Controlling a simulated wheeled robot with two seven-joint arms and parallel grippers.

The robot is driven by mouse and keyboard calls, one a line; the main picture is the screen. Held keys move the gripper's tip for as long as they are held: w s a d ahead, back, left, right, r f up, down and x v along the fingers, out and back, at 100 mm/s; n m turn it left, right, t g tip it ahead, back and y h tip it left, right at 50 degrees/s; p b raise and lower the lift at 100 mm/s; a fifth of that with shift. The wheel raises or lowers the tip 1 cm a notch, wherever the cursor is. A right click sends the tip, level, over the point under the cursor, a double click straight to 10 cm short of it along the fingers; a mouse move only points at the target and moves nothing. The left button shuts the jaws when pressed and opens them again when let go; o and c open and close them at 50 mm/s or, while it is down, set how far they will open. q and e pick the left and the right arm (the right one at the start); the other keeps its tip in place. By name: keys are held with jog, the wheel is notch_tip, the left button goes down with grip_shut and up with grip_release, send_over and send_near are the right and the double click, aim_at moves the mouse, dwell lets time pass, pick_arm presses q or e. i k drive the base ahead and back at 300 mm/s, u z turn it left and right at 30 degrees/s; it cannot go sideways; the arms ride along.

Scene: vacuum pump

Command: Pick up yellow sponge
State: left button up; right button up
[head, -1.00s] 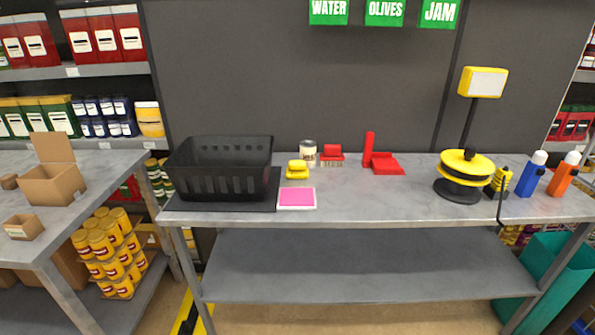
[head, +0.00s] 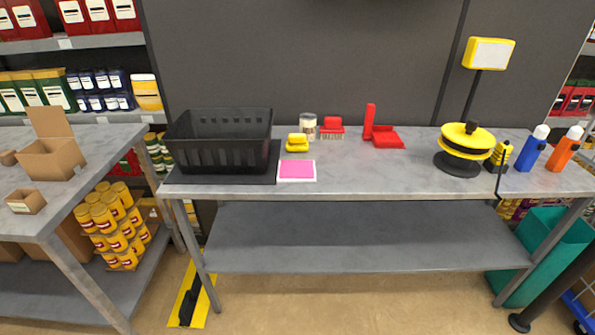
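Small yellow sponge-like blocks (head: 297,142) lie stacked on the grey metal table (head: 370,180), just behind a pink pad with a white edge (head: 297,170). I cannot tell whether the stack is one piece or two. Neither of my grippers shows in the head view.
A black basket (head: 220,150) stands on a dark mat left of the yellow blocks. A can (head: 307,126), a red brush (head: 331,128) and a red dustpan-like piece (head: 387,140) are behind and right. A yellow-black reel (head: 465,145) and bottles (head: 531,150) stand at right. The table's middle is clear.

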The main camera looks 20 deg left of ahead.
aim_at(296, 143)
jog(key=k, duration=0.65)
jog(key=z, duration=0.55)
jog(key=i, duration=0.55)
jog(key=z, duration=0.7)
jog(key=i, duration=0.9)
jog(key=u, duration=0.5)
jog(key=i, duration=0.7)
jog(key=u, duration=0.75)
